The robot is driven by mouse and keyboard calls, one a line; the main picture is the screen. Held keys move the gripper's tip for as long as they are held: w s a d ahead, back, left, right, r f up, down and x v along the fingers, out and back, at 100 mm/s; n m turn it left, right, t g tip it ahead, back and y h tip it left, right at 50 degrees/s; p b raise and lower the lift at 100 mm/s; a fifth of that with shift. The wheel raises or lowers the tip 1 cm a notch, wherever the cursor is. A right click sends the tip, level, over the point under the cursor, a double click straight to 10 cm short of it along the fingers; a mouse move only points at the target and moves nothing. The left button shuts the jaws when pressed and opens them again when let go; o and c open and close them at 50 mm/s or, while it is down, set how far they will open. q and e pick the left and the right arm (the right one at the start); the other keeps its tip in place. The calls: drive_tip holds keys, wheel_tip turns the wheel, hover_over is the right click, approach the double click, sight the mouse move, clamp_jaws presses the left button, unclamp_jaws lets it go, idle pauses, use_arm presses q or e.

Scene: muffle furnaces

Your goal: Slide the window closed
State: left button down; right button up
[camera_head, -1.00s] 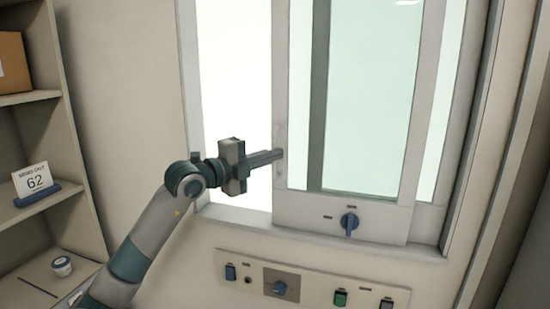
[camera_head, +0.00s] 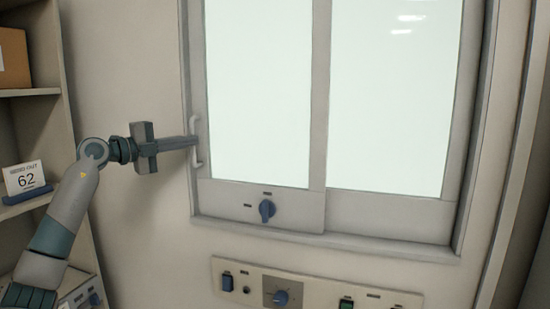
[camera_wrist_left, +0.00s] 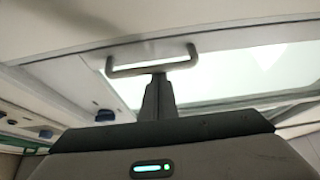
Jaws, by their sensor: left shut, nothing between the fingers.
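The window's sliding pane (camera_head: 262,95) stands at the left of the window frame (camera_head: 188,60), with its left edge close along the frame's left side. The fixed pane (camera_head: 395,100) fills the right half. A pale upright handle (camera_head: 197,157) is on the sliding pane's left edge; it also shows in the left wrist view (camera_wrist_left: 150,66). My left gripper (camera_head: 194,141) is shut and empty, its fingertips at the handle. In the left wrist view my left gripper (camera_wrist_left: 158,78) points at the handle's middle; I cannot tell whether they touch. My right gripper is not in view.
A control panel (camera_head: 310,288) with switches and a dial is on the wall below. Shelves (camera_head: 30,92) stand at the left, with a cardboard box (camera_head: 12,60) and a sign (camera_head: 25,178).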

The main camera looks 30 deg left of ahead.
use_arm(q)
drive_tip(key=shift+s+a, duration=0.15)
drive_tip(key=shift+a, duration=0.45)
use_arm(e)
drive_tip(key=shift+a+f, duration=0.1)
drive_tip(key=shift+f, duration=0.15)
use_arm(q)
drive_tip(key=shift+r, duration=0.1)
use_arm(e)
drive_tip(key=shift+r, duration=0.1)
